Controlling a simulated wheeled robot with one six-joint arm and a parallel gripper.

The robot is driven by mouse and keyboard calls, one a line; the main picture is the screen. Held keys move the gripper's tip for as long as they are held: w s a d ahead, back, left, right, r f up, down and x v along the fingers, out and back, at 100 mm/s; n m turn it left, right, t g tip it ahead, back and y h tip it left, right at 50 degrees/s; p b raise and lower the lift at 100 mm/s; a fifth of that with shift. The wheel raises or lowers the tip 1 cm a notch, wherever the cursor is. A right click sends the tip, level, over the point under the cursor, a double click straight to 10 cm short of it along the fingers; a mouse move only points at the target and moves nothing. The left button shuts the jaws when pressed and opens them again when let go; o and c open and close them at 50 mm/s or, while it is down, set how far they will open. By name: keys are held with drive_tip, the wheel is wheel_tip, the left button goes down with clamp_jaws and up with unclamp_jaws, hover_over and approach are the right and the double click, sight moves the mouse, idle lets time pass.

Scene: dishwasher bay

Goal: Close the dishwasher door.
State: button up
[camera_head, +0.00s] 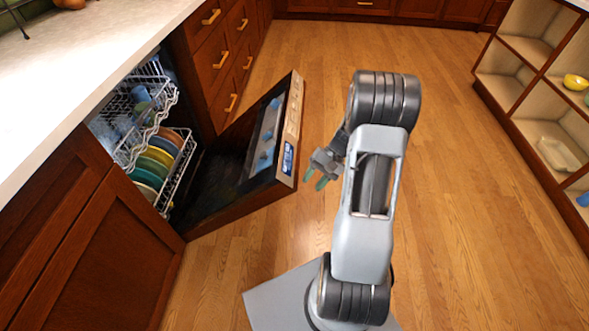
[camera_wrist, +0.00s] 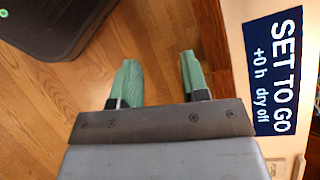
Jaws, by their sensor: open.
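The dishwasher door (camera_head: 238,165) is part way open, tilted out from the cabinet in the head view. Its dark inner side faces the racks, and its pale top edge carries a blue label. My gripper (camera_head: 316,178) is open and empty, just right of the door's upper edge, near the label. In the wrist view my gripper (camera_wrist: 158,78) shows two green fingertips apart with floor between them. There the door's pale edge and its blue "SET TO GO" label (camera_wrist: 272,72) fill the right side. I cannot tell whether a finger touches the door.
The lower rack (camera_head: 178,172) holds several coloured plates inside the dishwasher, and the upper rack (camera_head: 150,110) holds dishes. A worktop (camera_head: 80,60) lies above. Wooden floor (camera_head: 470,200) is clear to the right, up to open shelves (camera_head: 530,75).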

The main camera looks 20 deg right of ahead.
drive_tip(key=w+d+f+n+t+y+b, duration=0.1)
drive_tip(key=w+d+f+t+y+b, duration=0.2)
drive_tip(key=w+d+f+t+y, duration=0.75)
drive_tip(key=shift+t+h, duration=0.85)
drive_tip(key=shift+h, duration=0.1)
drive_tip(key=x, duration=0.3)
drive_tip(key=s+b+x, duration=0.1)
drive_tip(key=x, duration=0.3)
drive_tip(key=s+r+x, duration=0.1)
drive_tip(key=x, duration=0.3)
drive_tip(key=shift+w+a+r, duration=0.1)
drive_tip(key=shift+w+a, duration=0.1)
drive_tip(key=shift+a, duration=0.45)
clamp_jaws()
